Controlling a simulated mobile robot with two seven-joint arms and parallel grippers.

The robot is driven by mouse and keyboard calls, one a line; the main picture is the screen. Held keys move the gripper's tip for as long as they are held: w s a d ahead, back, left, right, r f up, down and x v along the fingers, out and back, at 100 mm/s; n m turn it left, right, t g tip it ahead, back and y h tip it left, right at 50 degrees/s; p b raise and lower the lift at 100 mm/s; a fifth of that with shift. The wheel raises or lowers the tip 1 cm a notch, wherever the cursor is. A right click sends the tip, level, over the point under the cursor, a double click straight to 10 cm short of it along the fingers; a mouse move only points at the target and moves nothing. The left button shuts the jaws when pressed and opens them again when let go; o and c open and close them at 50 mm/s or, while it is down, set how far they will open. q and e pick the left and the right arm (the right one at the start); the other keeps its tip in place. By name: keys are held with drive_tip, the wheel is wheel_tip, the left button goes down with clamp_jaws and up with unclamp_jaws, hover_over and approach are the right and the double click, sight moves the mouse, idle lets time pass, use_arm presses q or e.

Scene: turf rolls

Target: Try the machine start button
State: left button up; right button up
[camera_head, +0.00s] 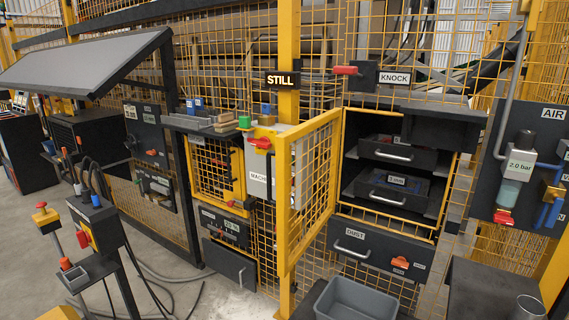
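A pale grey box (258,178) labelled "MACH…" is mounted on the mesh fence, left of the yellow post. The post and open gate hide its right part. I cannot tell which part is the start button. A sign reading "STILL" (283,79) is on the post. A red button on a yellow box (40,205) stands on a stalk at the left. A black pedestal (97,222) beside it carries a red control (83,239). Neither gripper is in view.
A yellow mesh gate (312,190) stands open, with black drawers (395,193) to its right. A grey bin (355,300) is at the front. Cables (165,290) lie on the floor. An "AIR" panel (523,140) hangs at the right. Some floor is clear at lower left.

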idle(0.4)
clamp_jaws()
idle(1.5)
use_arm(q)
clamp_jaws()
